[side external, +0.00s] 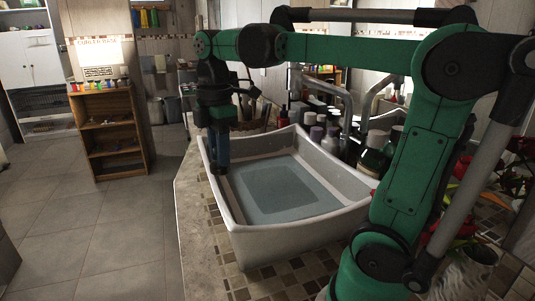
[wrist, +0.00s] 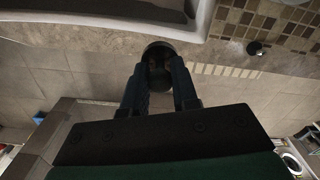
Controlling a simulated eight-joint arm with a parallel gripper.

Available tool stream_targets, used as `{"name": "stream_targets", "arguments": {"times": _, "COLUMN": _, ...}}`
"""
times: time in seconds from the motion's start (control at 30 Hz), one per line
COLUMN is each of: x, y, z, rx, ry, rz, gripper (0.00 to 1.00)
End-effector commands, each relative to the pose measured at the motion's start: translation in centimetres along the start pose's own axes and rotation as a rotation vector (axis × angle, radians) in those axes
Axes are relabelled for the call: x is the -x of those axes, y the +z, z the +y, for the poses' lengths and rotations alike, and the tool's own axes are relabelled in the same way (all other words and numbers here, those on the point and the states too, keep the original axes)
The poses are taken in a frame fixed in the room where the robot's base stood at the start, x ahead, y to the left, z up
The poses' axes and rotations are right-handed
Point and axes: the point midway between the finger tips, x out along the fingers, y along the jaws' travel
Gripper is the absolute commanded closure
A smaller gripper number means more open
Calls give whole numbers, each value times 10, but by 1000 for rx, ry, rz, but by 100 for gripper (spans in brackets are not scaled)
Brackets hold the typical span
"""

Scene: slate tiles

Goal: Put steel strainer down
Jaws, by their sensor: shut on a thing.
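My gripper (wrist: 159,72) is shut on a dark, round thing in the wrist view, which I take to be the steel strainer (wrist: 158,50). Its surface is in shadow, so its detail is hard to make out. The fingers hold it from either side. In the side external view my gripper (side external: 218,168) points down at the left wall of the white sink basin (side external: 285,240). The strainer cannot be made out there. In the wrist view it appears over the stone counter edge (wrist: 105,54), with the floor showing beyond.
Shallow-looking blue-grey water (side external: 285,188) fills the basin. Bottles and jars (side external: 320,132) crowd behind it, near a grey faucet (side external: 335,95). A narrow strip of counter (side external: 197,225) left of the basin is clear.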

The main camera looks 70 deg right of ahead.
Motion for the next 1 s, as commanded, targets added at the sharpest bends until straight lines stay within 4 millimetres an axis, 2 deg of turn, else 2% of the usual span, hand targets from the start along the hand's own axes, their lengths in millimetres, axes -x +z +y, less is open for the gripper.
{"name": "stream_targets", "arguments": {"times": 0.03, "x": 3, "y": -15, "z": -21, "rx": 78, "ry": 0, "rz": 0, "gripper": 100}}
{"name": "stream_targets", "arguments": {"times": 0.1, "x": 6, "y": -29, "z": -46, "rx": 174, "ry": 0, "rz": 0, "gripper": 100}}
{"name": "stream_targets", "arguments": {"times": 0.2, "x": 7, "y": -41, "z": -78, "rx": 293, "ry": 0, "rz": 0, "gripper": 100}}
{"name": "stream_targets", "arguments": {"times": 0.3, "x": 6, "y": -47, "z": -102, "rx": 383, "ry": -1, "rz": 0, "gripper": 100}}
{"name": "stream_targets", "arguments": {"times": 0.4, "x": 4, "y": -50, "z": -117, "rx": 442, "ry": -1, "rz": 0, "gripper": 100}}
{"name": "stream_targets", "arguments": {"times": 0.57, "x": -5, "y": -51, "z": -126, "rx": 480, "ry": -1, "rz": 0, "gripper": 100}}
{"name": "stream_targets", "arguments": {"times": 1.0, "x": -98, "y": -51, "z": -125, "rx": 479, "ry": -1, "rz": 1, "gripper": 100}}
